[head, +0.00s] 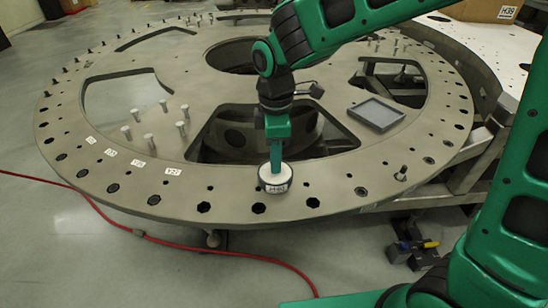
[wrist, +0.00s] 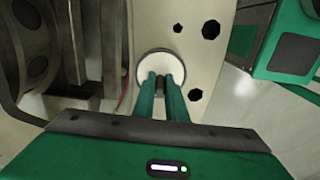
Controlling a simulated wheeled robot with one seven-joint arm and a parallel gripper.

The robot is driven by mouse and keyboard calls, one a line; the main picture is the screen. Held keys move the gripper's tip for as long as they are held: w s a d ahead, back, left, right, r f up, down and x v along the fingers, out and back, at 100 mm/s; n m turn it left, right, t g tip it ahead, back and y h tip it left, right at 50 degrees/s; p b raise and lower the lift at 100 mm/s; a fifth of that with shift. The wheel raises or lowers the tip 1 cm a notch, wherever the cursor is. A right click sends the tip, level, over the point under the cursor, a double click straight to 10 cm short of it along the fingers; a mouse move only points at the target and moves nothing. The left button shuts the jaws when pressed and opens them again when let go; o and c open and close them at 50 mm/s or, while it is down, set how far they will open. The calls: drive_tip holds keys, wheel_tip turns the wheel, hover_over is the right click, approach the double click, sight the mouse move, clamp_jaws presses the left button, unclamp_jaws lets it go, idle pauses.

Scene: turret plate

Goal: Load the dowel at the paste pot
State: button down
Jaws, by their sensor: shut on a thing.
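The paste pot (head: 275,184) is a short round tub with a white top and a printed label on its side. It stands upright on the near part of the turret plate. My gripper (head: 276,168) points down right over it, fingertips close to the white surface. In the wrist view the fingers (wrist: 164,82) reach over the white pot top (wrist: 158,60). They are shut on a small dark piece (wrist: 165,87), the dowel, mostly hidden between them. I cannot tell whether its lower end touches the paste.
The round turret plate (head: 220,181) has many rim holes and large cut-outs, one just behind the pot. Upright pegs (head: 182,129) stand at left, a dark pin (head: 402,172) at right. A grey tray (head: 376,114) lies behind right. A red hose (head: 190,247) crosses the floor.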

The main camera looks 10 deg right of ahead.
drive_tip(key=shift+f, duration=0.55)
idle(1.4)
drive_tip(key=shift+r, duration=3.6)
